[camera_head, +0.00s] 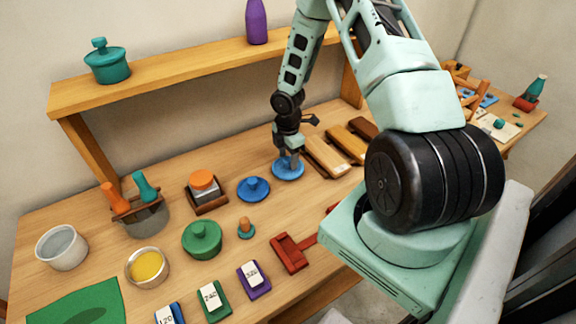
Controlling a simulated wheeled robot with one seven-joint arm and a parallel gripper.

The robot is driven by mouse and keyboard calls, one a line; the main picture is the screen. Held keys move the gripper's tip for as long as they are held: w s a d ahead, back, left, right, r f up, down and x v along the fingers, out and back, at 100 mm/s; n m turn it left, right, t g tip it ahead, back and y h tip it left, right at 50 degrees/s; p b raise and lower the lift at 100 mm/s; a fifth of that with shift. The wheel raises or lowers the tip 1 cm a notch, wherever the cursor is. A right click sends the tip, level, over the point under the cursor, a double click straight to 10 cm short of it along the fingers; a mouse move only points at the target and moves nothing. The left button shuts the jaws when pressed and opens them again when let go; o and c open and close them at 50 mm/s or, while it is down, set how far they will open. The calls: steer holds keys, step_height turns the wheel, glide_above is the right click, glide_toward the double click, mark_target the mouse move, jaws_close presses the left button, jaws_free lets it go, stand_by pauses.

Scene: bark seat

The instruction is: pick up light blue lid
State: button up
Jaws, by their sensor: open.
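The light blue lid (283,174) lies flat on the wooden table, near the boards at the middle back. My gripper (290,158) points down right above it, with its fingertips at the lid's middle. The jaws are open. The fingers hide the lid's centre, so I cannot tell whether they stand around a knob or touch the lid. A darker blue lid (254,189) with a knob lies just to the left, apart from my gripper.
Wooden boards (325,155) lie close to the right of the light blue lid. A raised shelf (190,70) runs behind. Bare table lies in front of the lid.

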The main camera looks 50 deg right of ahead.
jaws_close()
